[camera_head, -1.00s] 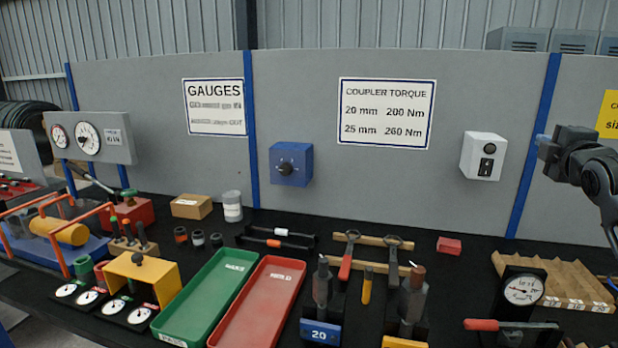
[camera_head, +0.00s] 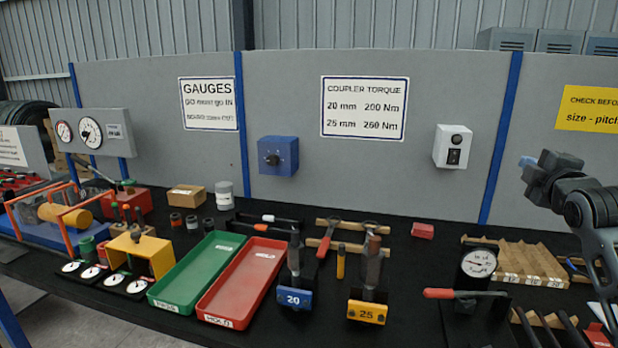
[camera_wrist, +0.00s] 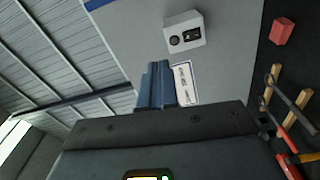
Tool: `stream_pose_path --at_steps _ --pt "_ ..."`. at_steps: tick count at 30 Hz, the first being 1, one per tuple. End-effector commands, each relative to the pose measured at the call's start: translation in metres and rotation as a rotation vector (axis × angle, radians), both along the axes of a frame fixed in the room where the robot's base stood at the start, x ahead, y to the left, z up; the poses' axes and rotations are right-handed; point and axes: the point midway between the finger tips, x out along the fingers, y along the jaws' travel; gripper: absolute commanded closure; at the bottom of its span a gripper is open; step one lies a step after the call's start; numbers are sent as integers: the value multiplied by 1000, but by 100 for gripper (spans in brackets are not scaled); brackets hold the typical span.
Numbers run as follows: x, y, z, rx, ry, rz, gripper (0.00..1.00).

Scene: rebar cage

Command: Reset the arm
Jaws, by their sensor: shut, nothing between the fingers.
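My gripper (camera_head: 527,163) is at the right of the head view, raised in front of the grey back panel (camera_head: 380,165) and above the table. Its blue-tipped fingers point left. In the wrist view the blue fingers (camera_wrist: 157,85) are together with nothing between them. The coupler torque sign (camera_wrist: 184,82) shows just behind the fingertips there. The gripper touches nothing that I can see.
Below lie a green tray (camera_head: 176,301), a red tray (camera_head: 222,308), a wooden rack (camera_head: 535,262), a dial gauge (camera_head: 478,263) and a red-handled tool (camera_head: 440,293). A white switch box (camera_head: 453,146) and a blue knob box (camera_head: 278,156) stick out from the panel.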

Motion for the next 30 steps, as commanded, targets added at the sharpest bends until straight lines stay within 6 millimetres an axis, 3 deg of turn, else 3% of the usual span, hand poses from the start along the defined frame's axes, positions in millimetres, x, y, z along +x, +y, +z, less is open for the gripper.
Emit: stream_pose_path --at_steps 8,14,21,30 --pt "-22 46 -68 166 -27 43 100" --pt "-62 99 -143 371 -51 78 100" --pt "-135 161 -227 629 -71 97 100" --pt "-249 218 -305 907 -72 85 100"
